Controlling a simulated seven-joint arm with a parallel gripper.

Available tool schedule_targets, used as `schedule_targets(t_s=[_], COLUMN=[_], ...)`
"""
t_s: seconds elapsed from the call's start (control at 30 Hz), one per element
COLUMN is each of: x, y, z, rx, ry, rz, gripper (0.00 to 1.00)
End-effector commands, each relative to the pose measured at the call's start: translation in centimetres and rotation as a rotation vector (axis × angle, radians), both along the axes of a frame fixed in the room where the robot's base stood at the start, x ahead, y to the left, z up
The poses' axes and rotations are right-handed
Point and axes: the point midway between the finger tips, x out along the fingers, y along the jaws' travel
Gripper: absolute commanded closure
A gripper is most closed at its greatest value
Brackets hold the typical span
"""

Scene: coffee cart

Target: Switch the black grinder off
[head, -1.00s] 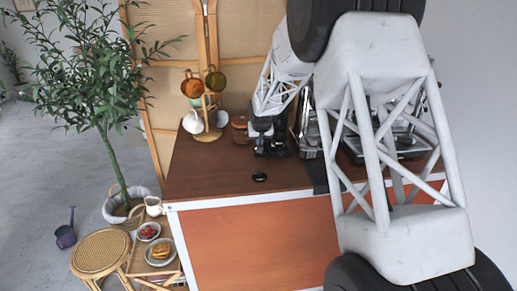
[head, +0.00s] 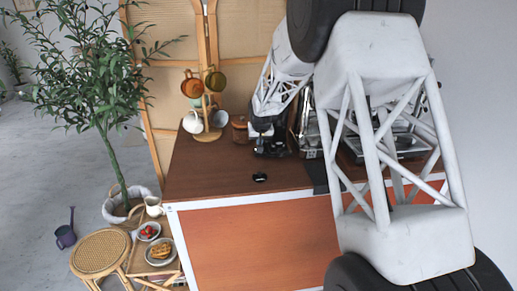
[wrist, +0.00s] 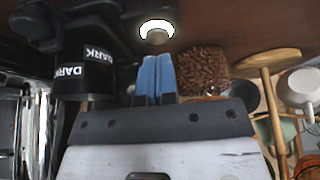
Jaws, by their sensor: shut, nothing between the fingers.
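In the head view the grinder (head: 270,147) is at the back of the cart top, largely covered by my arm. A round button with a bright white ring (wrist: 157,27) shows at the top of the wrist view. My gripper (wrist: 157,60) has its blue fingers shut together with nothing between them. The fingertips point at the button and are very close to it; I cannot tell whether they touch. The fingertips are hidden in the head view.
A jar of coffee beans (wrist: 203,70) is close beside the fingers. A wooden mug stand (head: 207,134) with several mugs stands left of the grinder. Metal equipment (head: 308,135) stands right of it. The front of the brown cart top (head: 215,170) is mostly clear.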

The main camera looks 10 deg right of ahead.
Motion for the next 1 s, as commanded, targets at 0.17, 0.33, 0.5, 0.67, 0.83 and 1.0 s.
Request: schedule_targets(t_s=[0.17, 0.33, 0.5, 0.67, 0.83, 1.0], x=[-0.01, -0.01, -0.02, -0.01, 0.0, 0.01], y=[0.0, 0.0, 0.0, 0.0, 0.0, 0.0], z=[-0.18, -0.42, -0.63, -0.8, -0.88, -0.89], rx=[0.0, 0.0, 0.0, 0.0, 0.0, 0.0], ry=[0.0, 0.001, 0.001, 0.0, 0.0, 0.0], rz=[0.0, 0.0, 0.0, 0.0, 0.0, 0.0], gripper=[1.0, 1.0, 1.0, 1.0, 1.0, 1.0])
